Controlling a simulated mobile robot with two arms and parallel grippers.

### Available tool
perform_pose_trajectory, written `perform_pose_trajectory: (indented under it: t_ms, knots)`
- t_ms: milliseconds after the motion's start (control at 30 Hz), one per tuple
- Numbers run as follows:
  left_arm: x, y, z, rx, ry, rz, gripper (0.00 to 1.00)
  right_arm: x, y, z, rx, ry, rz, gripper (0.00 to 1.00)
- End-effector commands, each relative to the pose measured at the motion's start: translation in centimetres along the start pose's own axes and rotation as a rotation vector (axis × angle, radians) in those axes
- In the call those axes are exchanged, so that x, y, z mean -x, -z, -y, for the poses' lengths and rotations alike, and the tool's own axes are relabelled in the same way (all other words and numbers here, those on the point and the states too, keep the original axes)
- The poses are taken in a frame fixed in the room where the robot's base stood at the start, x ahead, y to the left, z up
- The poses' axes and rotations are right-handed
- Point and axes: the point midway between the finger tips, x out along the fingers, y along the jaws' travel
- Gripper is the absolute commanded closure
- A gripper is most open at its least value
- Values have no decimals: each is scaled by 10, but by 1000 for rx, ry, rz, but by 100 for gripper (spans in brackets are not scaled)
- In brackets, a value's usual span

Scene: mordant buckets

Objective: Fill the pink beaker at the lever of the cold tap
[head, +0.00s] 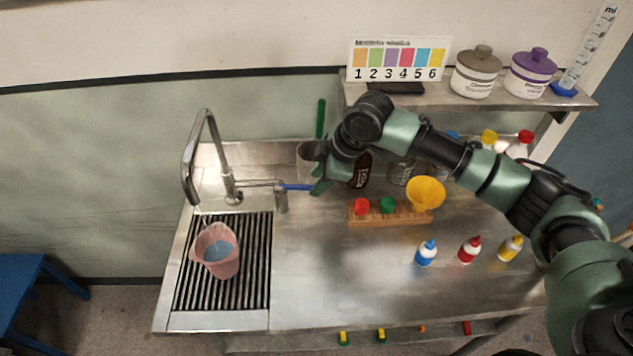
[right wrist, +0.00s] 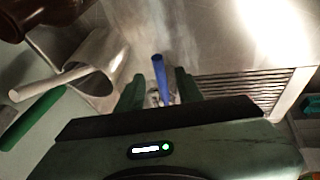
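The pink beaker (head: 228,268) stands on the black drain grate (head: 257,290) at the left, near the spout of the tap (head: 207,125). Bluish liquid shows inside it; I cannot make out a stream from the spout. The blue lever (head: 294,187) sticks out to the right of the tap body. My right gripper (head: 318,186) is at the lever's free end. In the right wrist view the blue lever (right wrist: 160,78) lies between the two fingers of my right gripper (right wrist: 160,88), with gaps on both sides. My left gripper is not in view.
A wooden rack (head: 385,219) with red and green caps and a yellow funnel (head: 425,193) stands right of the tap. Small bottles (head: 468,249) stand in front. A metal scoop (right wrist: 100,72) lies near my right gripper. The front middle worktop is clear.

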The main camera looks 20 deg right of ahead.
Motion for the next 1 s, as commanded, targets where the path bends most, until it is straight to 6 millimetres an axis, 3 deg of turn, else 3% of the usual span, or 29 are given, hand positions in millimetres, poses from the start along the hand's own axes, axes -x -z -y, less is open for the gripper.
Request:
perform_pose_trajectory:
  t_ms: [200, 400, 1000]
  knots:
    - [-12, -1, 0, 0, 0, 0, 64, 37, -1, 0, 2, -5, 0, 64]
    - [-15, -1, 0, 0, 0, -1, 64, 59, -1, 0, 0, -2, 1, 64]
    - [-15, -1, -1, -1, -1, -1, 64, 62, -1, 0, 0, -2, 1, 64]
